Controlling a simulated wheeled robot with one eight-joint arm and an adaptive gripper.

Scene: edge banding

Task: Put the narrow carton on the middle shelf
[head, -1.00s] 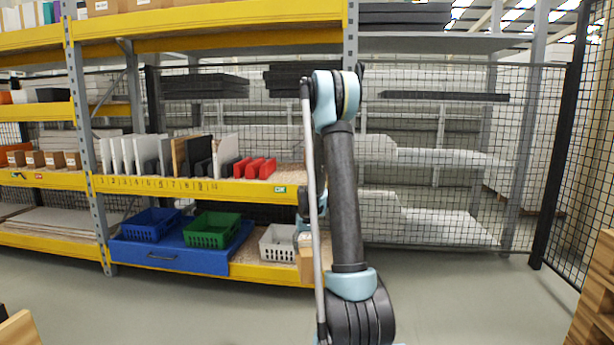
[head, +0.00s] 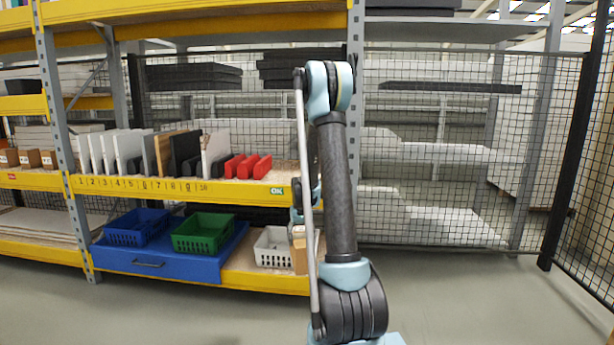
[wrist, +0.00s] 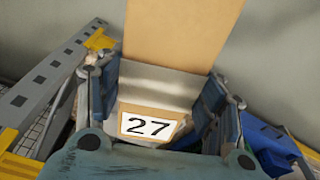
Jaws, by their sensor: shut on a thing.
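The narrow carton is brown cardboard; in the wrist view the carton (wrist: 182,30) stands between the fingers of my gripper (wrist: 157,98), with a white label reading 27 on its near face. The gripper is shut on it. In the head view a small part of the carton (head: 299,258) shows left of my arm, in front of the lower shelf level; my gripper is mostly hidden behind the arm there. The middle shelf (head: 284,172) has a yellow front beam with numbers and a green OK tag. The carton is below that beam's height in the picture.
Upright white, brown and black panels (head: 128,150) and red blocks (head: 247,166) fill much of the middle shelf, with a bare strip at its right end. Below are blue (head: 137,227), green (head: 203,233) and white (head: 273,247) baskets. A mesh fence (head: 450,180) stands right.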

